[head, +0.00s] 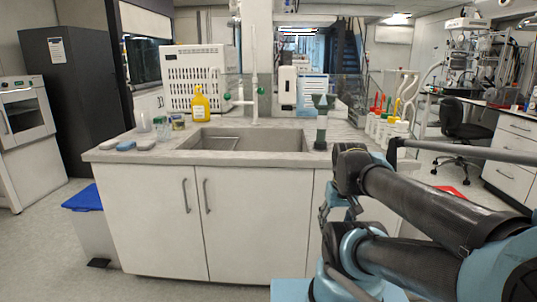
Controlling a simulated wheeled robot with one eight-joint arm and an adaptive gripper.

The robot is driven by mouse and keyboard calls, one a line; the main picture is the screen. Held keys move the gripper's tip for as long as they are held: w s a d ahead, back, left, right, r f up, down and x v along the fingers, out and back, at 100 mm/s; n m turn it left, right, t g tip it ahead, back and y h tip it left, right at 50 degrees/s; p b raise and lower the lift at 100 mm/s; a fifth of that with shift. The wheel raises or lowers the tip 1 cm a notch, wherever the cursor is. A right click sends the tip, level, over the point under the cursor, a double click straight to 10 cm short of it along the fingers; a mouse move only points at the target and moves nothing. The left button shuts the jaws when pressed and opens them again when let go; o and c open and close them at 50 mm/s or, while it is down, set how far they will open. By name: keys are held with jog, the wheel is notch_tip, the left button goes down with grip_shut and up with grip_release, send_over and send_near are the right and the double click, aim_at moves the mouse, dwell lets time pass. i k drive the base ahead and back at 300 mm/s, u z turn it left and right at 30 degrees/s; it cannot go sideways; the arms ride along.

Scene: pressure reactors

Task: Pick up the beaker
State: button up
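I cannot single out a beaker with certainty. Small vessels stand on the counter left of the sink: a pale rounded cup (145,121), a clear container with green (160,126) and a short jar with a coloured label (178,121). A tall dark green vessel with a pale band (321,128) stands upright at the sink's right edge. My arm comes in from the right, in front of the counter. Dark parts at its far end (326,208) look like my gripper, low before the cabinet front and apart from these vessels. Its fingers are partly hidden and nothing held is visible.
The counter (120,156) holds a sink (250,139), a yellow bottle (200,104), sponges (126,145) and, at right, several bottles with coloured tops (378,122). A blue-lidded bin (85,199) stands at left. A black chair (465,125) is behind right. The left floor is clear.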

aim_at(163, 128)
jog(key=u, duration=1.3)
jog(key=k, duration=1)
jog(key=u, duration=0.55)
jog(key=i, duration=1.4)
jog(key=z, duration=0.75)
